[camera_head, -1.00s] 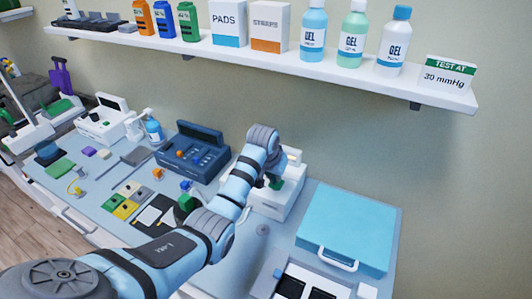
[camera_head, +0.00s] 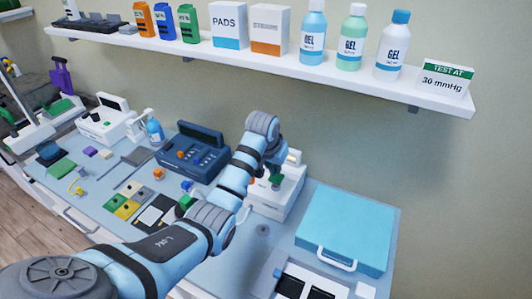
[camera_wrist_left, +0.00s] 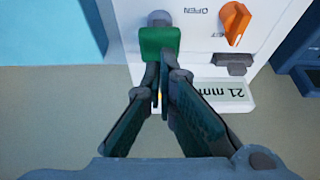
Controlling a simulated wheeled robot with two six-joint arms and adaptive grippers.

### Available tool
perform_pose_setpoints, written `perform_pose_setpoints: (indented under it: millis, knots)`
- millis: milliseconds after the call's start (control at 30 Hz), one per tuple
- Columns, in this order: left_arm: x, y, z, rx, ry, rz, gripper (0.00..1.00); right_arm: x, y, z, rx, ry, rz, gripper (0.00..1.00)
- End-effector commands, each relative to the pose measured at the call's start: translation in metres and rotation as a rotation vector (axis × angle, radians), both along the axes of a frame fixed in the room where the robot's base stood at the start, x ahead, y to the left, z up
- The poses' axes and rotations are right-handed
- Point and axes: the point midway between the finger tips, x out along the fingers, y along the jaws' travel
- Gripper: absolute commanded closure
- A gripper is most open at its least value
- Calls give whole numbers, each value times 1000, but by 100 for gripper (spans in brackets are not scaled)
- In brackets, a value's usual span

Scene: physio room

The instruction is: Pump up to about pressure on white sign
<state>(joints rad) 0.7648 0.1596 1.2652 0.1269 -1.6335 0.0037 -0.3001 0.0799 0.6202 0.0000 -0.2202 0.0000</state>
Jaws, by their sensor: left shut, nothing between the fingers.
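The white sign (camera_head: 447,80) stands at the right end of the shelf and reads "TEST AT 30 mmHg". The white pump unit (camera_head: 278,197) stands on the counter below, partly hidden by my left arm. In the left wrist view it has a green block-like pump handle (camera_wrist_left: 160,43), an orange knob (camera_wrist_left: 236,19) beside a label reading "OPEN", and a display (camera_wrist_left: 228,91) showing 21 mm, its end cut off. My left gripper (camera_wrist_left: 162,68) is shut and empty, its fingertips at the green handle's near edge; I cannot tell whether they touch. My right gripper is out of view.
A light-blue case (camera_head: 345,229) lies right of the unit, and a dark-blue control box (camera_head: 193,155) stands to its left. The shelf (camera_head: 300,68) with gel bottles and boxes runs above. Small coloured pieces lie on the counter at left.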

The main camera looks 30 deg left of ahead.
Motion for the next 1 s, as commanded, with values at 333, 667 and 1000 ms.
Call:
perform_pose_setpoints:
  millis: [333,667,1000]
  knots:
    - [0,0,-5,0,-1,0,100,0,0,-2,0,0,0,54]
    - [0,0,-13,0,0,0,100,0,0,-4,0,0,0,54]
    - [0,0,-22,0,1,0,100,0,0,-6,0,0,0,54]
